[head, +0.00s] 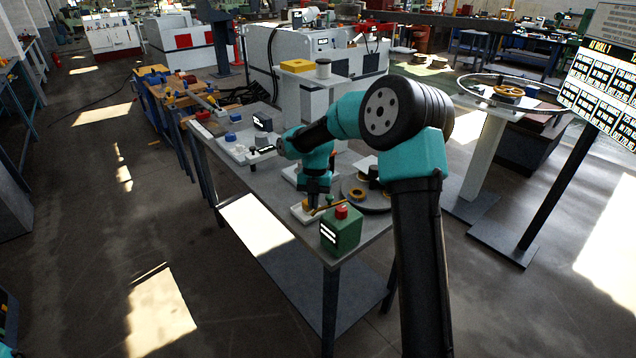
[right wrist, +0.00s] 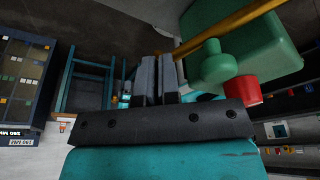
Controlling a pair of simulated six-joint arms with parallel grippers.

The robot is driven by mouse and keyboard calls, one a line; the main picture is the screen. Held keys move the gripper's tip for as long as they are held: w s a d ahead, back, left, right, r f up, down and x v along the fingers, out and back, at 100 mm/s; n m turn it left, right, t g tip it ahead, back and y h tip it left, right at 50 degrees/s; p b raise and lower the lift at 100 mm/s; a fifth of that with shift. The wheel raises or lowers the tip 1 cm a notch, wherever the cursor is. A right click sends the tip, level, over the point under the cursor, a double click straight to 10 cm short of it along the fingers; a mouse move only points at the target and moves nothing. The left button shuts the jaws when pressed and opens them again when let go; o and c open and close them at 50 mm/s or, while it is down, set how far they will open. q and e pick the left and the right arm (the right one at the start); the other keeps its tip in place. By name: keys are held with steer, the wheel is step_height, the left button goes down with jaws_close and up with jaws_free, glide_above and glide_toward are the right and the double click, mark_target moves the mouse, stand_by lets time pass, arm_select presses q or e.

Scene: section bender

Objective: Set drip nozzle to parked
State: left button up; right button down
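A brass tube (head: 326,207), which looks like the drip nozzle, is at the near end of the grey bench beside a green box (head: 340,234) with a red button (head: 341,212). In the right wrist view the brass tube (right wrist: 232,30) runs slantwise to the fingertips, past a green knob (right wrist: 212,66). My right gripper (head: 312,202) points down at the tube. Its fingers (right wrist: 158,62) lie close together, with only a narrow gap. The tube crosses at their tips; I cannot tell whether they touch it. My left gripper is out of view.
A dark round plate (head: 372,205) with brass rings lies right of the gripper. A white tray (head: 240,150) with small parts is farther back on the bench. A large ring on a stand (head: 490,150) and a sign board (head: 605,85) are at right. The left floor is open.

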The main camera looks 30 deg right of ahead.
steer(key=shift+s+a+f, duration=0.1)
steer(key=shift+s+a, duration=0.1)
steer(key=shift+s, duration=0.7)
steer(key=shift+w, duration=0.4)
steer(key=w+r, duration=0.5)
steer(key=r, duration=0.6)
steer(key=shift+w+a, duration=0.15)
steer(key=shift+w, duration=0.2)
